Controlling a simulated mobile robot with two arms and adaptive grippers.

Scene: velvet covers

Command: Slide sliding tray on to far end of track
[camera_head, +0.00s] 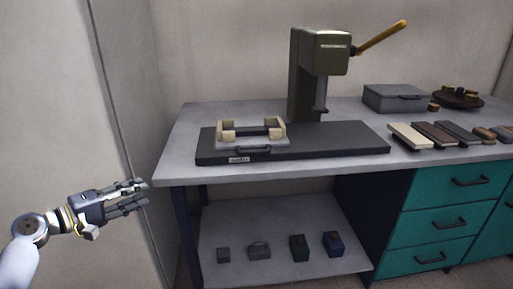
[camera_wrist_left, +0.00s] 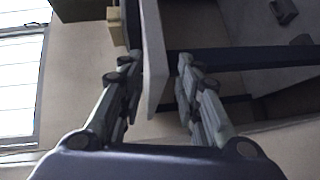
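The sliding tray (camera_head: 252,143) is a light grey plate with cream blocks and a dark handle at its front. It sits at the left end of the long dark track base (camera_head: 340,140) on the workbench. My left gripper (camera_head: 143,193) is open and empty, left of the bench's front left corner and below the tabletop. In the left wrist view, its two fingers (camera_wrist_left: 160,85) are spread apart, with the bench edge showing beyond and between them. A cream block (camera_wrist_left: 115,25) shows at the top there. My right gripper is not in view.
A press (camera_head: 318,55) with a yellow lever stands behind the track. A grey box (camera_head: 394,98), a round dark dish (camera_head: 458,99) and several flat swatches (camera_head: 411,136) occupy the bench's right side. Small items, including a blue one (camera_head: 333,244), stand on the lower shelf (camera_head: 275,215). Teal drawers (camera_head: 450,215) are at right.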

